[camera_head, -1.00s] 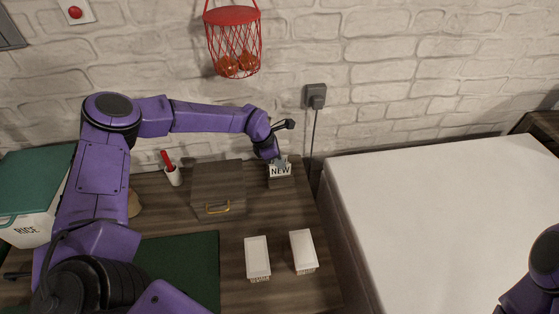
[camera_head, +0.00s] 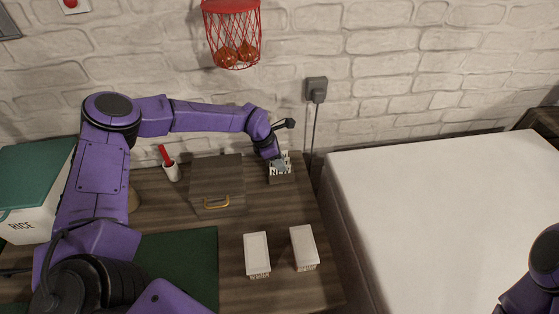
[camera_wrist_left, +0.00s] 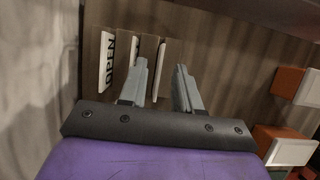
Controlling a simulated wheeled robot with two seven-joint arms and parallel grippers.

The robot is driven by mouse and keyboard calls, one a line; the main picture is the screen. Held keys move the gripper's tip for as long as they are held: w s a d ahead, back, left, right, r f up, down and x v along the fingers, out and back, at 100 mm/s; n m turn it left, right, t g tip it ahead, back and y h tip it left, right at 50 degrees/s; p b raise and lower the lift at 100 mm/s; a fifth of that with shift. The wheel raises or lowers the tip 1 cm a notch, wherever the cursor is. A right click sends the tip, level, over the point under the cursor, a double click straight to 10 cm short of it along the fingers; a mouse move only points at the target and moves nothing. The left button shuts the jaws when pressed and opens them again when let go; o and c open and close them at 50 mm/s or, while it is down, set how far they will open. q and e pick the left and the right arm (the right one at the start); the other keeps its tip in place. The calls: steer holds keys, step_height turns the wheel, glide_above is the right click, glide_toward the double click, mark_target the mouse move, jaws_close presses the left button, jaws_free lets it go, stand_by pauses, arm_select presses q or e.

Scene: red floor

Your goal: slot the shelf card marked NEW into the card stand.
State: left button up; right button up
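The card stand (camera_head: 282,180) is a small dark block at the back right of the table. In the head view, the white NEW card (camera_head: 273,170) is at its front, partly covered by my left gripper (camera_head: 280,162). In the left wrist view, an OPEN card (camera_wrist_left: 106,62) and another white card (camera_wrist_left: 133,50) stand in the wooden stand. A third white card (camera_wrist_left: 160,70), seen edge-on, lies between my left gripper's fingers (camera_wrist_left: 163,80). The fingers are apart, with a clear gap to the right finger. My right gripper is out of view.
A brown box with a gold handle (camera_head: 216,185) stands left of the stand. A white cup with a red item (camera_head: 171,170) is farther left. Two white boxes (camera_head: 256,254) (camera_head: 304,247) are in front. A RICE bin (camera_head: 25,215) stands far left.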

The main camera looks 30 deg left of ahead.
arm_select(q)
steer(key=b+v, duration=0.2)
steer(key=v, duration=0.4)
steer(key=shift+a+r, duration=0.15)
steer(key=shift+r, duration=0.1)
steer(key=shift+s+a+r, duration=0.1)
steer(key=shift+a+r, duration=0.05)
steer(key=shift+r, duration=0.3)
